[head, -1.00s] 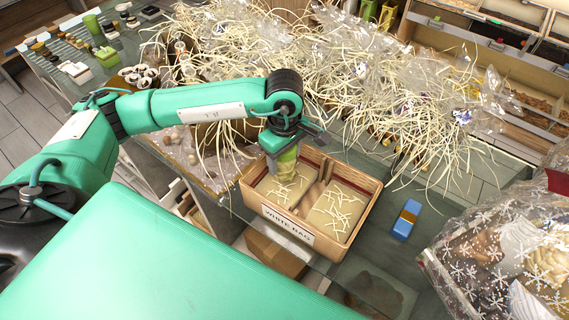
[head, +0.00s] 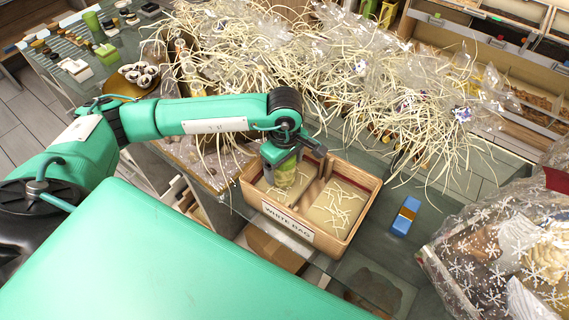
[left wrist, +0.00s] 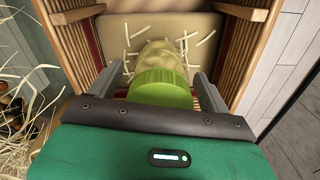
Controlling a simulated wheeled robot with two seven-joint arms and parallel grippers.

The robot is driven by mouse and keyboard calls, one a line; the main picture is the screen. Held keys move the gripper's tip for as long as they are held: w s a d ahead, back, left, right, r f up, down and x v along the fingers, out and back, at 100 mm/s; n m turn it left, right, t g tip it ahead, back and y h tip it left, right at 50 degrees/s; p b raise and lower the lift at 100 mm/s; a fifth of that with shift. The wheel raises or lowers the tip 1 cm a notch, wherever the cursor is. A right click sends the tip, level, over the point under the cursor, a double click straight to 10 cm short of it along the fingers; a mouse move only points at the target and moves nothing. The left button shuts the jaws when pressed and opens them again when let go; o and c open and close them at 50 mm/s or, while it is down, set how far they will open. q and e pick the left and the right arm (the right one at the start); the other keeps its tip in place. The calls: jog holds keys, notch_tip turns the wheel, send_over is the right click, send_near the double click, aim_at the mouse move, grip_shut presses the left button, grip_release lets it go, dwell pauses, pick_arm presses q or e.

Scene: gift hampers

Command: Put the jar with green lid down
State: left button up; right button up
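The jar with green lid (head: 284,175) is in the left compartment of the wooden two-compartment hamper box (head: 348,237), over its straw-strewn floor. My left gripper (head: 291,153) points down at the jar from above. In the left wrist view the fingers stand on both sides of the bright green lid (left wrist: 160,88), close against it, and the clear jar body with pale contents shows beyond. The gripper looks shut on the lid. Whether the jar's base touches the compartment floor is hidden. My right gripper is not in view.
The right compartment (head: 338,207) holds only straw strands. A blue box with a gold band (head: 405,216) lies on the glass counter to the right. A snowflake-wrapped hamper (head: 500,255) stands at far right. Straw and clear wrap (head: 350,70) crowd the back.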

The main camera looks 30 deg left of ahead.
pick_arm(q)
jog(key=shift+r, duration=0.1)
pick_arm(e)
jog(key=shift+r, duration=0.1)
pick_arm(q)
jog(key=shift+r+p, duration=0.2)
jog(key=shift+p, duration=0.15)
notch_tip(320, 180, up, 8)
jog(key=b, duration=0.2)
jog(key=shift+w+b, duration=0.1)
jog(key=shift+b, duration=0.3)
notch_tip(320, 180, up, 3)
jog(key=shift+f, duration=0.2)
jog(key=shift+r, duration=0.6)
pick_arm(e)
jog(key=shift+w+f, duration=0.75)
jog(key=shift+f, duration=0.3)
